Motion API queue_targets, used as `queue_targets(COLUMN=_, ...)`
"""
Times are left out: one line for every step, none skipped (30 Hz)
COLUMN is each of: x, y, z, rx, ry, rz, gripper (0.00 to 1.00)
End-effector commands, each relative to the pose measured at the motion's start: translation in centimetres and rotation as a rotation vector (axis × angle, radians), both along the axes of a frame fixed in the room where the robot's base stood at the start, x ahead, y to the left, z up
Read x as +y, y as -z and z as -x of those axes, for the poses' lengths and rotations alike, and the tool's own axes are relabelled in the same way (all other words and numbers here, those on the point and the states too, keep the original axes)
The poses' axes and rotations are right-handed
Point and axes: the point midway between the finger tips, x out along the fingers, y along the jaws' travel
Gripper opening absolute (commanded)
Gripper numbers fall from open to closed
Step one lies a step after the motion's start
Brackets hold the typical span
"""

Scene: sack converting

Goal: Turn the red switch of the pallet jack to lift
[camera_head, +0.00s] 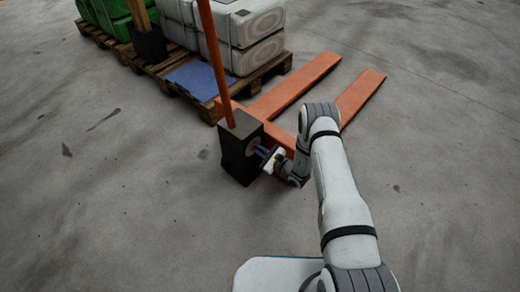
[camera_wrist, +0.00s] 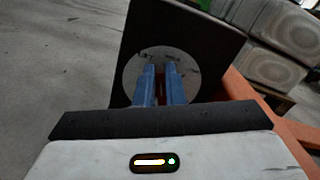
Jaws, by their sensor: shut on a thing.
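The pallet jack has a black box body (camera_head: 232,159), an orange upright handle (camera_head: 214,60) and orange forks (camera_head: 298,84). A round grey dial plate (camera_wrist: 136,72) is on the box's face and also shows in the head view (camera_head: 253,144). My gripper (camera_head: 262,152) reaches the dial from the right in the head view. In the wrist view its two blue fingers (camera_wrist: 161,70) are close together in front of the plate, shut on the red switch. The switch itself is almost wholly hidden between them, so its angle cannot be told.
Behind the jack, a wooden pallet (camera_head: 197,101) bears white sacks (camera_head: 250,30), green sacks (camera_head: 108,18) and a blue sheet (camera_head: 198,79). White sacks also show at the wrist view's upper right (camera_wrist: 290,32). The concrete floor (camera_head: 110,210) left of the jack is clear.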

Motion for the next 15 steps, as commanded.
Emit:
queue_targets(x=0.01, y=1.07, z=0.28, rx=-0.012, ry=0.004, rz=0.035, gripper=0.0)
queue_targets(x=0.03, y=1.08, z=0.31, rx=-0.032, ry=0.004, rz=0.05, gripper=0.0)
queue_targets(x=0.05, y=1.1, z=0.32, rx=-0.057, ry=0.005, rz=0.07, gripper=0.0)
queue_targets(x=0.07, y=1.12, z=0.34, rx=-0.075, ry=0.005, rz=0.084, gripper=0.0)
queue_targets(x=0.08, y=1.13, z=0.35, rx=-0.093, ry=0.006, rz=0.097, gripper=0.0)
queue_targets(x=0.09, y=1.15, z=0.37, rx=-0.116, ry=0.007, rz=0.115, gripper=0.0)
queue_targets(x=0.11, y=1.17, z=0.39, rx=-0.132, ry=0.007, rz=0.128, gripper=0.0)
queue_targets(x=0.11, y=1.19, z=0.41, rx=-0.147, ry=0.007, rz=0.139, gripper=0.0)
queue_targets(x=0.11, y=1.2, z=0.42, rx=-0.166, ry=0.008, rz=0.155, gripper=0.0)
queue_targets(x=0.11, y=1.22, z=0.43, rx=-0.179, ry=0.009, rz=0.165, gripper=0.0)
queue_targets(x=0.11, y=1.24, z=0.44, rx=-0.191, ry=0.009, rz=0.174, gripper=0.0)
queue_targets(x=0.11, y=1.24, z=0.44, rx=-0.208, ry=0.009, rz=0.187, gripper=0.0)
queue_targets(x=0.1, y=1.25, z=0.44, rx=-0.217, ry=0.011, rz=0.195, gripper=0.0)
queue_targets(x=0.1, y=1.26, z=0.44, rx=-0.227, ry=0.011, rz=0.203, gripper=0.0)
queue_targets(x=0.09, y=1.26, z=0.45, rx=-0.238, ry=0.011, rz=0.211, gripper=0.0)
